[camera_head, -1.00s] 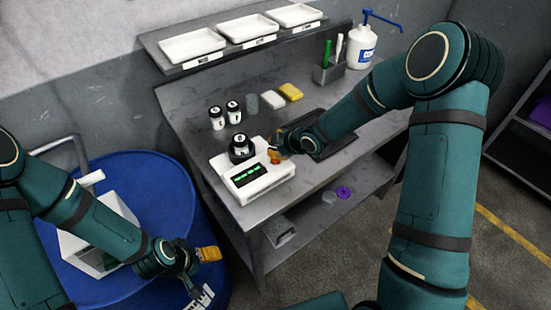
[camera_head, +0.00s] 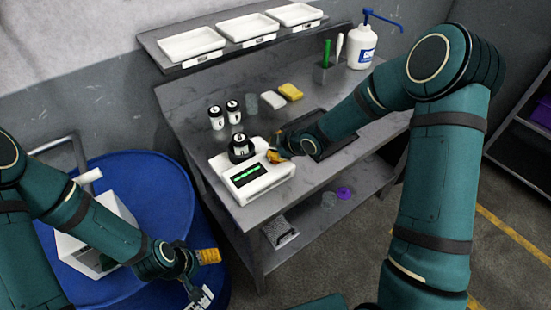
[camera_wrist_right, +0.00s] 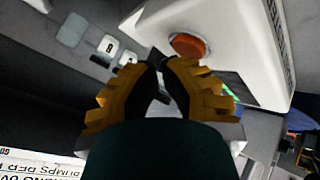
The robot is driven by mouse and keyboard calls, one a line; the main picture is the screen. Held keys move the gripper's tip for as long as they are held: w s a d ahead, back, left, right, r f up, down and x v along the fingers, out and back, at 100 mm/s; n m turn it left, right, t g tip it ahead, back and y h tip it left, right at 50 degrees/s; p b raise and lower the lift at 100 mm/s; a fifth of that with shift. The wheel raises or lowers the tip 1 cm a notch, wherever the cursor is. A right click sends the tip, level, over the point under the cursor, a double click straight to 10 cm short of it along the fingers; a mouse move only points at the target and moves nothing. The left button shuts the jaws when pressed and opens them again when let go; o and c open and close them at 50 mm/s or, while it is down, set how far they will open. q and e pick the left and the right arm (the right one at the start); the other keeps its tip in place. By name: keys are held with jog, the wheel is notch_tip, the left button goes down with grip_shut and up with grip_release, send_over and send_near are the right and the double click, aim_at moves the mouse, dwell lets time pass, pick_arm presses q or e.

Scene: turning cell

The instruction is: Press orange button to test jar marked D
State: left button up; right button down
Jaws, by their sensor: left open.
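A white tester (camera_head: 262,186) with a green-lit display (camera_head: 247,174) stands on the bench. A black-lidded jar (camera_head: 241,148) sits upright on top of it; I cannot read its letter. The orange button (camera_wrist_right: 188,45) shows on the tester's white face in the right wrist view. My right gripper (camera_head: 273,157) is at the tester's right end. Its fingertips (camera_wrist_right: 160,58) are together with nothing seen between them, close beside the button; I cannot tell whether they touch it. My left gripper (camera_head: 211,273) is open and empty, low in front of the blue drum.
White trays (camera_head: 192,45) line the shelf above. A pump bottle (camera_head: 363,47) stands at the back right.

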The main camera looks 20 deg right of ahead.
jog(key=shift+f+b, duration=0.45)
dwell(0.4)
jog(key=shift+r, duration=0.1)
jog(key=shift+r+p, duration=0.6)
jog(key=shift+r, duration=0.15)
jog(key=shift+r, duration=0.1)
notch_tip(320, 180, up, 5)
jog(key=p, duration=0.4)
dwell(0.8)
